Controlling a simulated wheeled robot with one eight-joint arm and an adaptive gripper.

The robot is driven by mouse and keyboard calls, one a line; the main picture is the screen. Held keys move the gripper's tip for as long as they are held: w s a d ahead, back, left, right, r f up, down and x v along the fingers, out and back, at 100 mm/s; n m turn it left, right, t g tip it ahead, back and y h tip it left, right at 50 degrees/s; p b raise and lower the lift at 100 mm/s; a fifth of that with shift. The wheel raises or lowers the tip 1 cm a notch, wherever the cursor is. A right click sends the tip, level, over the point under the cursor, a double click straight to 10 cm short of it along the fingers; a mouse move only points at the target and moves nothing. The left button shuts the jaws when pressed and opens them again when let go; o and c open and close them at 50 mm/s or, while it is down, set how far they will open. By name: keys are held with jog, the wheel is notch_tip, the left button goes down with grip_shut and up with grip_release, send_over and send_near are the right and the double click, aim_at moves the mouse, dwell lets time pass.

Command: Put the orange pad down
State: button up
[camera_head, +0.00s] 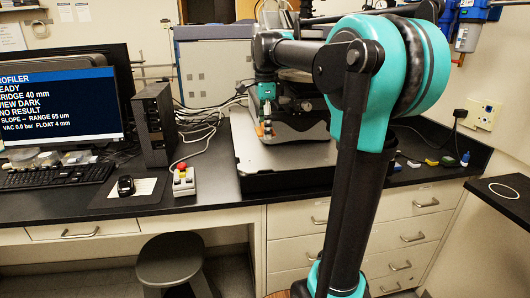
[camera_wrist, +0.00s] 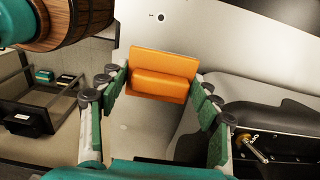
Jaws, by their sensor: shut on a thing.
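The orange pad (camera_wrist: 162,62) is in the wrist view, a flat orange block with a raised bar across it. My gripper (camera_wrist: 159,88) has its two green-padded fingers on either side of the pad and is shut on it. In the head view my gripper (camera_head: 264,112) points down over the profiler's pale base plate (camera_head: 262,155), near its left side. A small bit of orange (camera_head: 260,130) shows at the fingertips there. The gap between pad and plate is too small to judge.
The profiler's dark body (camera_head: 303,122) stands just right of my gripper. A control box with a red button (camera_head: 183,181) sits on the counter to the left, beside a mouse (camera_head: 125,186). Several small coloured items (camera_head: 447,161) lie on the counter at right.

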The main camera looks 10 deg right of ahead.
aim_at(265, 158)
notch_tip(265, 158, down, 8)
jog(key=shift+f, duration=0.45)
jog(key=shift+f, duration=0.25)
jog(key=shift+s+f, duration=0.1)
jog(key=o, duration=1.3)
jog(key=shift+f, duration=0.15)
jog(key=shift+c, duration=0.2)
jog(key=shift+o, duration=0.3)
notch_tip(265, 158, up, 13)
jog(key=shift+r, duration=0.1)
